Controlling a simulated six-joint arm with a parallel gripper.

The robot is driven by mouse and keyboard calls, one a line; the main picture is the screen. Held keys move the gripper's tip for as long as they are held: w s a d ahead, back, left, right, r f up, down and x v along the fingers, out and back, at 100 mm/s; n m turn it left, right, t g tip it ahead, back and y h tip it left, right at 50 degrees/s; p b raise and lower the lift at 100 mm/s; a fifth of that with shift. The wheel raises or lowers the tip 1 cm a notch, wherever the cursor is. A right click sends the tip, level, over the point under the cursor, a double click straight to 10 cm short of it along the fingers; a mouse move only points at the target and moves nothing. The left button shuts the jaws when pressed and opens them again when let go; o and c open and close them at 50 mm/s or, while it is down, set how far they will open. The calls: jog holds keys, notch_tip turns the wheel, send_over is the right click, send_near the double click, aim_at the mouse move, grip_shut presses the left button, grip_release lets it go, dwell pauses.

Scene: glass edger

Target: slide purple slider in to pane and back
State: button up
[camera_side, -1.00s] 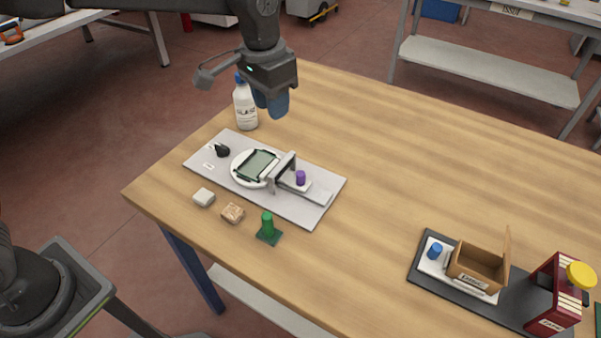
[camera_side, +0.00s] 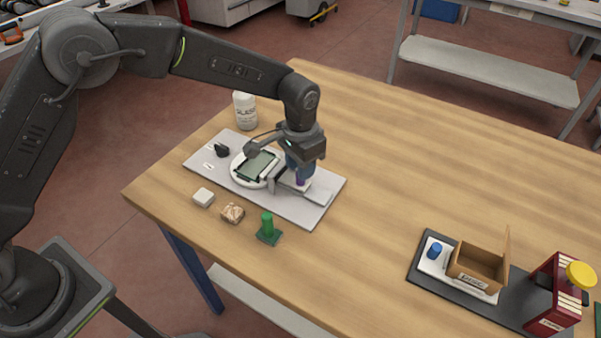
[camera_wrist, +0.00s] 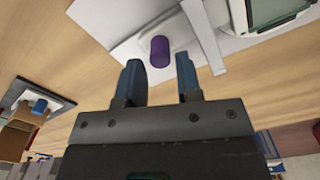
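The purple slider knob (camera_side: 300,181) stands on the edger's grey base plate (camera_side: 318,208), right of the pane. It also shows in the wrist view (camera_wrist: 159,51), just beyond the gap between my fingertips. The pane (camera_side: 257,165) lies on a round white disc, and its edge shows at the top right of the wrist view (camera_wrist: 272,12). My gripper (camera_wrist: 157,70) is open with blue fingers, one to each side of the knob in the wrist view. In the side view it is directly above the knob and partly hides it; contact cannot be told.
A white bottle (camera_side: 245,110) stands behind the plate. A white block (camera_side: 203,197), a brown block (camera_side: 232,213) and a green knob on a base (camera_side: 268,229) sit in front. A dark tray (camera_side: 425,270) with a box is at right. The table middle is clear.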

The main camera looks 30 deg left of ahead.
aim_at(287, 173)
jog(key=shift+f, duration=1.5)
grip_shut()
